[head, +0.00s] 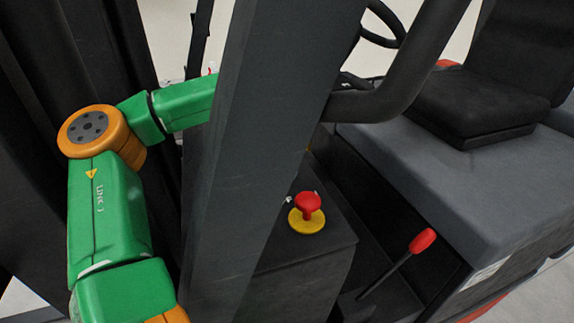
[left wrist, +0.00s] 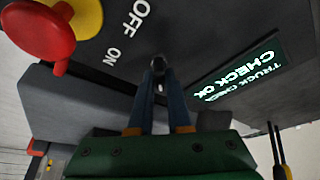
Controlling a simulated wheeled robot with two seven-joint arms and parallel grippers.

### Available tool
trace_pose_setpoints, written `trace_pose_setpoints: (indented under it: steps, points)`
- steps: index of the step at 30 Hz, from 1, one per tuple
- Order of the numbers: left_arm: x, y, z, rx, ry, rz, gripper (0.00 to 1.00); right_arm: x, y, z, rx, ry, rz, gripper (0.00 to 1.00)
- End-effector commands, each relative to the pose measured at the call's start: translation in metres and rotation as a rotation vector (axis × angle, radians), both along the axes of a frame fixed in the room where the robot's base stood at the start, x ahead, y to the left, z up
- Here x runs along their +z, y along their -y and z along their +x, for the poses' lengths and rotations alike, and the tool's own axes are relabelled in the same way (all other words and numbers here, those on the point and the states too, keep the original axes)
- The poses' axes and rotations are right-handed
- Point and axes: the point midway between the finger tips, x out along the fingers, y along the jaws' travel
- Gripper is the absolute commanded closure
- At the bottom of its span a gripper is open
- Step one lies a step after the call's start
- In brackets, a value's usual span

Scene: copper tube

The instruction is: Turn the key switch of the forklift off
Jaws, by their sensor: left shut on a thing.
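In the left wrist view, the key switch (left wrist: 158,64) is a small dark, round-topped piece on the grey forklift panel, beside the white OFF and ON lettering. My left gripper (left wrist: 158,78) is shut on it, its two blue-grey fingers meeting around the key. The fingers cover most of the key, so I cannot tell its exact angle. In the head view, my green and orange left arm reaches behind the dark mast post, which hides the gripper. My right gripper is in neither view.
A red emergency knob on a yellow base (head: 307,212) stands on the panel; it also shows in the left wrist view (left wrist: 38,30). A display (left wrist: 240,72) reads TRUCK CHECK OK. The dark post (head: 265,130), a red-tipped lever (head: 422,241) and the seat (head: 470,115) are nearby.

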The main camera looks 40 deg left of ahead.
Motion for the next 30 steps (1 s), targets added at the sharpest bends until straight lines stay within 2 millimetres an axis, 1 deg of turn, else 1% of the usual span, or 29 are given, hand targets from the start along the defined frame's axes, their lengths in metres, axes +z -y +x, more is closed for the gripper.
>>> trace_pose_setpoints:
  steps: [18,24,30]
  points:
    - [0.0002,0.0016,0.0012,0.557,0.000,0.004,1.00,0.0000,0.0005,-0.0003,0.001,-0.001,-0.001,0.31]
    - [0.0002,0.0020,0.0015,0.690,0.001,0.002,1.00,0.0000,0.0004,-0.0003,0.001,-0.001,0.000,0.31]
    - [-0.0001,0.0023,0.0018,0.777,0.000,0.002,1.00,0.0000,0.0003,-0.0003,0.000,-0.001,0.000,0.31]
